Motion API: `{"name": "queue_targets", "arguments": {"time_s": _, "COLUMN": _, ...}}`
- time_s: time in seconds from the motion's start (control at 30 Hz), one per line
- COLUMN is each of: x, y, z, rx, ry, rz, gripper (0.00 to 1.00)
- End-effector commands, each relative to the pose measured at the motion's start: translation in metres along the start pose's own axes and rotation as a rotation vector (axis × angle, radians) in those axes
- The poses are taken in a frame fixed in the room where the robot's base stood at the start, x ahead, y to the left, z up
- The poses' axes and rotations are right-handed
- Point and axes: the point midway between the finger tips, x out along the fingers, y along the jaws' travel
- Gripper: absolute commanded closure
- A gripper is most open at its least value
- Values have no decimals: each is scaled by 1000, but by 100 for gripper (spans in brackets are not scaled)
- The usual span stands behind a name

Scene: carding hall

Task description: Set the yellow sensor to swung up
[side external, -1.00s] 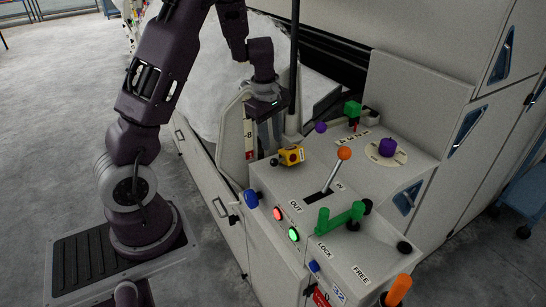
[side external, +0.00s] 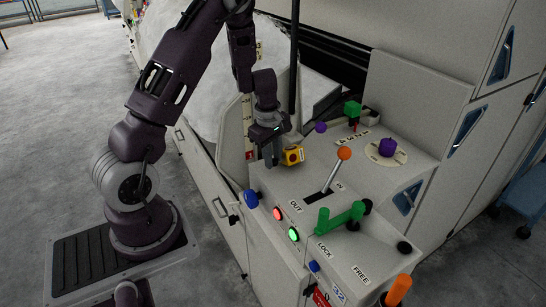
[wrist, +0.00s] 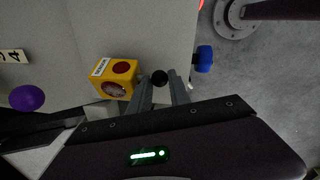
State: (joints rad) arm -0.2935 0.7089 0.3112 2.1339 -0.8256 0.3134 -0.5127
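The yellow sensor (side external: 293,155) is a small yellow box on the machine's top, near its left edge. In the wrist view its yellow body (wrist: 115,80) shows dark red round faces and a white label. A black ball knob (wrist: 159,77) shows just right of the box; my fingers hide it in the side view. My gripper (side external: 270,160) points down just left of the yellow box. In the wrist view my gripper's fingers (wrist: 162,84) stand apart, one on each side of the knob, with a narrow gap visible. I cannot tell whether they touch it.
A blue knob (side external: 251,198) sits on the near left edge. An orange-topped lever (side external: 344,154), a green handle (side external: 342,216) and lit red (side external: 278,213) and green (side external: 294,234) buttons are on the panel. A purple ball (side external: 320,127) lies behind the sensor. A dark post (side external: 294,60) rises behind my gripper.

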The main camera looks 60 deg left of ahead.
Motion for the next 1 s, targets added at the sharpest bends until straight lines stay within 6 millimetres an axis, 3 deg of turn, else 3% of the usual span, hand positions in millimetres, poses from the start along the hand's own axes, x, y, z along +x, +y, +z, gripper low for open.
{"name": "queue_targets", "arguments": {"time_s": 0.4, "x": 11, "y": -7, "z": 19, "rx": 42, "ry": 333, "rz": 81, "gripper": 100}}
{"name": "queue_targets", "arguments": {"time_s": 0.8, "x": 12, "y": -7, "z": 19, "rx": 42, "ry": 377, "rz": 96, "gripper": 100}}
{"name": "queue_targets", "arguments": {"time_s": 0.83, "x": 12, "y": -7, "z": 19, "rx": 42, "ry": 376, "rz": 96, "gripper": 75}}
{"name": "queue_targets", "arguments": {"time_s": 0.87, "x": 12, "y": -7, "z": 19, "rx": 42, "ry": 376, "rz": 96, "gripper": 69}}
{"name": "queue_targets", "arguments": {"time_s": 1.0, "x": 12, "y": -7, "z": 19, "rx": 41, "ry": 376, "rz": 97, "gripper": 69}}
